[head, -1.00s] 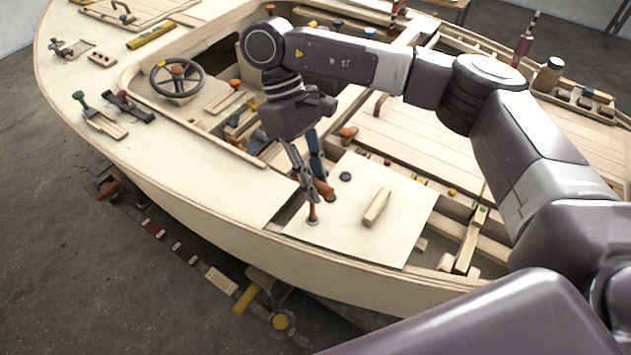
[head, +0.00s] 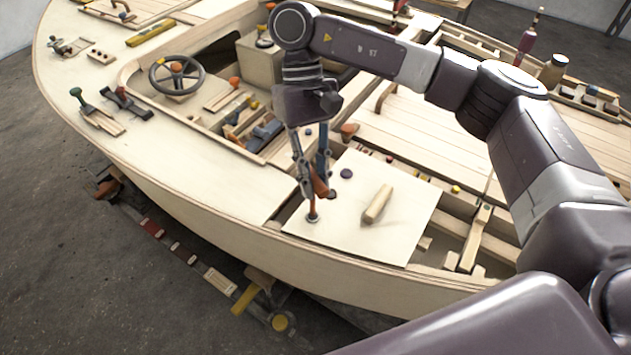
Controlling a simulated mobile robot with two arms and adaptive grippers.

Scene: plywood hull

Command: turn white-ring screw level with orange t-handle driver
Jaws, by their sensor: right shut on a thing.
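My right gripper (head: 318,188) is shut on the orange T-handle driver (head: 320,187), low over the pale square panel at the hull's near side. The driver's shaft points down, and its tip meets the panel at a small light ring (head: 313,217) near the panel's left corner. The screw itself is too small and too covered by the driver to make out, so I cannot tell its height. My left gripper is not in view.
On the same panel (head: 400,235) are a wooden block (head: 377,204) and a dark purple knob (head: 346,173). Open hull framing lies to the panel's right. A steering wheel (head: 177,75) and tool racks stand farther left. Bare deck lies left of the panel.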

